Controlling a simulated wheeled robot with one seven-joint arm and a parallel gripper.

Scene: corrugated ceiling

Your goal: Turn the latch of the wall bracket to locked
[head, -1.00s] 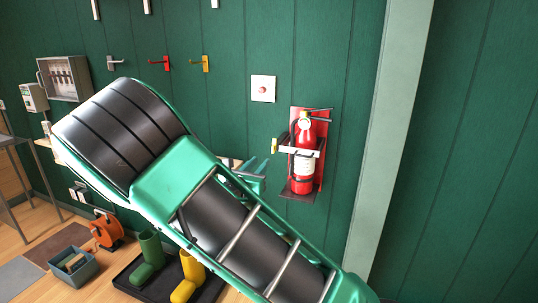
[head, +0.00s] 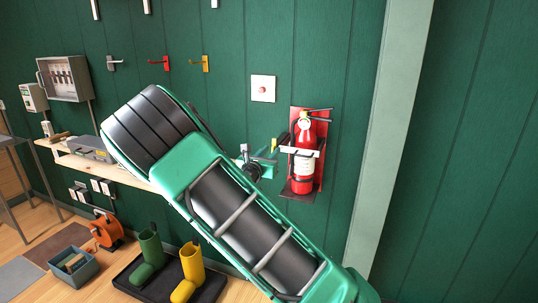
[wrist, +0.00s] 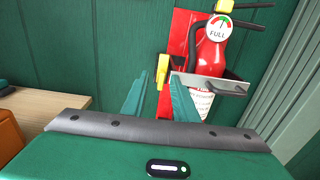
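The wall bracket has a red back plate (head: 320,170) and a grey strap (wrist: 212,84) across the front of a red fire extinguisher (wrist: 208,55). Its yellow latch (wrist: 162,71) stands about upright at the strap's left end. It also shows in the head view (head: 274,143). My gripper (wrist: 158,82) is open, with its two green fingers apart and pointing at the bracket. The latch appears between the fingertips; whether they touch it I cannot tell. In the head view my gripper (head: 262,160) is just left of the bracket, partly hidden by my arm.
A white plate with a red button (head: 263,89) is on the wall above left of the bracket. A wooden shelf (head: 75,162) runs along the wall at left. A pale green post (head: 386,150) stands right of the bracket. Boots (head: 189,270) stand on a floor tray.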

